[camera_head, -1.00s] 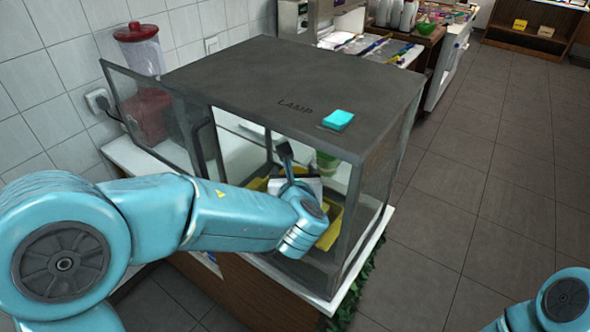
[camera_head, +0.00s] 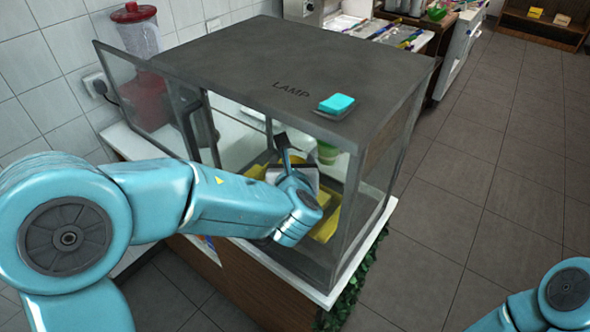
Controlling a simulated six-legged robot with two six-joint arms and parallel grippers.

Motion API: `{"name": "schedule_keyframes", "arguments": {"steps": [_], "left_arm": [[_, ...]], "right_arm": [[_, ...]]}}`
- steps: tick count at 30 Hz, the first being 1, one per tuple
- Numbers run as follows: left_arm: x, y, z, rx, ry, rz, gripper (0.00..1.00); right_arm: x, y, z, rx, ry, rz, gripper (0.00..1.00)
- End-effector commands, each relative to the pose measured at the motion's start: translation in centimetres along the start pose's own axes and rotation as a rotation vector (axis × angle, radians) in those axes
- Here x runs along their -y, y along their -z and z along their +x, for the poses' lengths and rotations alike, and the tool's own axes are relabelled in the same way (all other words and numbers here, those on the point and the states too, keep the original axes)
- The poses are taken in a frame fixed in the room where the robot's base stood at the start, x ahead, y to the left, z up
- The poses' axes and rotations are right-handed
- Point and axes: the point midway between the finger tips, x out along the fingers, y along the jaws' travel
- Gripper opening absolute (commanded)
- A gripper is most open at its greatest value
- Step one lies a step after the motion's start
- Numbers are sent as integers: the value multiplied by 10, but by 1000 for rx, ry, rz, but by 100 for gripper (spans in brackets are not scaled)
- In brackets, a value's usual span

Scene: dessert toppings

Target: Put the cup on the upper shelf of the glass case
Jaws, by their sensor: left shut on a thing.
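A green cup (camera_head: 328,153) shows inside the glass case (camera_head: 376,215), just under the roof and partly hidden by its front edge. My left arm comes in from the left and reaches through the open side of the case. My left gripper (camera_head: 308,168) is inside, shut on the cup; its fingertips and their contact with the cup are mostly hidden. The upper shelf is hard to make out behind the arm and the roof. Only a blue link of my right arm shows at the lower right, and its gripper is out of view.
A yellow tray (camera_head: 326,228) lies low in the case. The glass door (camera_head: 142,95) stands open at the left, in front of a red-lidded blender (camera_head: 135,30). The tiled floor at the right is clear.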

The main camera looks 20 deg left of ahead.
Motion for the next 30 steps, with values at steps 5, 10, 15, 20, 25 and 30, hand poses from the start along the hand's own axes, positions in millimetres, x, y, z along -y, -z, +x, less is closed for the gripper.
{"name": "schedule_keyframes", "arguments": {"steps": [5, 10, 15, 20, 25, 30], "left_arm": [[-2, 6, 3, 1, 2, -1, 28], [-2, 6, 3, 1, 3, 0, 28], [-3, 10, 6, 1, 3, 0, 28], [-3, 9, 5, 0, 3, 1, 94], [-3, 8, 5, 0, 3, 0, 94], [-2, 5, -2, 2, 4, 0, 94]], "right_arm": [[-2, 0, 5, 0, 0, 0, 0], [-2, 0, 4, 0, 0, 0, 0], [-4, 0, 10, 0, 0, 0, 0], [-3, 0, 8, 0, 0, 0, 0], [-3, 0, 8, 0, 0, 0, 0], [-2, 0, 5, -1, 0, 0, 0]]}}
